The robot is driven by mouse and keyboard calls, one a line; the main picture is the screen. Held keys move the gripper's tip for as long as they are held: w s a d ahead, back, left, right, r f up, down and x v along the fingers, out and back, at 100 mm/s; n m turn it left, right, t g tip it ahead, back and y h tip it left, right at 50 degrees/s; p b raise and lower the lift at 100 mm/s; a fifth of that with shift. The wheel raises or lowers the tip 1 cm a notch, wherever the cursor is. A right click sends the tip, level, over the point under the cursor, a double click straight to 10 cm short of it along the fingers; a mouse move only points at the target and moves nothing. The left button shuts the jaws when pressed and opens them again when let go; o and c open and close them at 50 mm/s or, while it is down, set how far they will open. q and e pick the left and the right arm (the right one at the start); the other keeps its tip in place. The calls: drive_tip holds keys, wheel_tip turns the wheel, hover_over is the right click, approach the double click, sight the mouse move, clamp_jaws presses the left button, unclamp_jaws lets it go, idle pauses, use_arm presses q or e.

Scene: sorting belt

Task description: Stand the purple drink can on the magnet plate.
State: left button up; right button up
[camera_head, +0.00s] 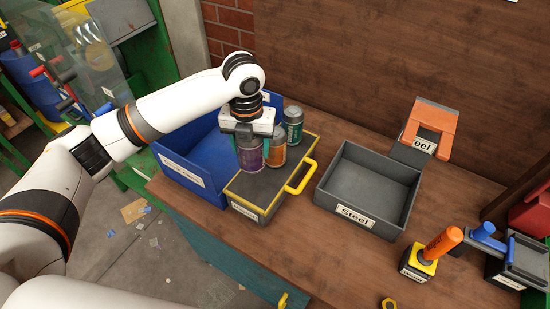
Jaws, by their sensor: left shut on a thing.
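The purple drink can (250,157) is upright in my left gripper (250,139), which is shut around its upper part. The can is over the dark top of a yellow-edged plate (262,192) with a yellow handle, seemingly the magnet plate; its front label is too small to read. The can's base appears at the plate's surface, but I cannot tell whether it touches. An orange-banded can (275,152) and a green-banded can (294,128) stand upright just behind and right of it, seemingly on the same plate. My right gripper is not in view.
A blue bin (182,172) stands left of the plate. A grey tray labelled Steel (398,200) is to the right. An orange-handled tool (440,245) and a blue-handled one (490,238) stand at the right. Bare wooden bench (325,245) lies in front of the tray.

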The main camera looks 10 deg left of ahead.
sight(253, 158)
use_arm(q)
drive_tip(key=shift+w+d+r+m, duration=0.15)
drive_tip(key=shift+w+m, duration=0.15)
drive_tip(key=shift+m, duration=0.7)
wheel_tip(253, 158, down, 5)
drive_tip(key=shift+f+p, duration=0.15)
drive_tip(key=shift+p, duration=0.65)
wheel_tip(253, 158, down, 4)
drive_tip(key=shift+f+p, duration=0.2)
drive_tip(key=shift+p, duration=0.3)
drive_tip(key=shift+f, duration=0.15)
drive_tip(key=shift+f, duration=0.15)
drive_tip(key=o, duration=0.9)
drive_tip(key=shift+o, duration=0.2)
